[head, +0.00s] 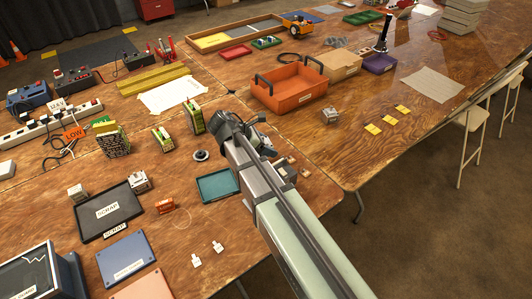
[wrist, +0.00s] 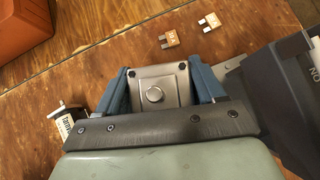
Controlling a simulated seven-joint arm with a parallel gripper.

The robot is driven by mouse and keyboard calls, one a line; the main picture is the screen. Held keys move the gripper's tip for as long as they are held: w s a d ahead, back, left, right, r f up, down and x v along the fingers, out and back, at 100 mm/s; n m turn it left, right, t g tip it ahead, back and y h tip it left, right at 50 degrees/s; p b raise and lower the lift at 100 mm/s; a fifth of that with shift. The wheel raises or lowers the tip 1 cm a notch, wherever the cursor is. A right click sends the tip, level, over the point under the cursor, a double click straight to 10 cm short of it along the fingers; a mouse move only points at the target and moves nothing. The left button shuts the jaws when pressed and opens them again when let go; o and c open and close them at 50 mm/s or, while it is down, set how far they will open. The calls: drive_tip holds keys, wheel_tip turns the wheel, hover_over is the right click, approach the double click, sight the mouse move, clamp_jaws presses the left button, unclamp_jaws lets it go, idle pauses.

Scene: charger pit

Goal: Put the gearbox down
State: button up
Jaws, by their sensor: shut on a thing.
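The gearbox (wrist: 155,92) is a grey metal block with a round boss in the middle and screws at its corners. In the wrist view it sits between the two blue fingers of my gripper (wrist: 155,88), which are shut on it from both sides. Wooden table shows beyond it. I cannot tell whether its underside touches the table. In the head view my arm covers the fingers and the gearbox.
An orange bin (head: 288,102) and a small grey block (head: 330,116) are nearby. A teal tray (head: 217,186) lies left of my arm.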

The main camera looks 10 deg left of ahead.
drive_tip(key=shift+r, duration=0.9)
drive_tip(key=shift+d+r, duration=0.1)
drive_tip(key=shift+r, duration=0.15)
drive_tip(key=shift+w+d+r, duration=0.1)
drive_tip(key=shift+w+d, duration=0.1)
drive_tip(key=shift+d, duration=0.1)
drive_tip(key=w+d+m+g, duration=0.1)
drive_tip(key=w+d+m, duration=0.1)
drive_tip(key=w+d, duration=0.6)
drive_tip(key=w+d+m+g, duration=0.15)
drive_tip(key=w+d, duration=0.35)
drive_tip(key=d, duration=0.7)
drive_tip(key=shift+n+t, duration=0.75)
drive_tip(key=shift+n, duration=0.1)
drive_tip(key=shift+w+a+f, duration=0.25)
drive_tip(key=shift+w+f, duration=0.2)
drive_tip(key=shift+f, duration=1.15)
drive_tip(key=shift+w+a+f, duration=0.3)
drive_tip(key=shift+w+f, duration=0.15)
drive_tip(key=shift+f, duration=1.15)
drive_tip(key=shift+w+a+f, duration=0.25)
drive_tip(key=shift+w+f, duration=0.2)
drive_tip(key=shift+f, duration=1.15)
drive_tip(key=shift+h, duration=0.3)
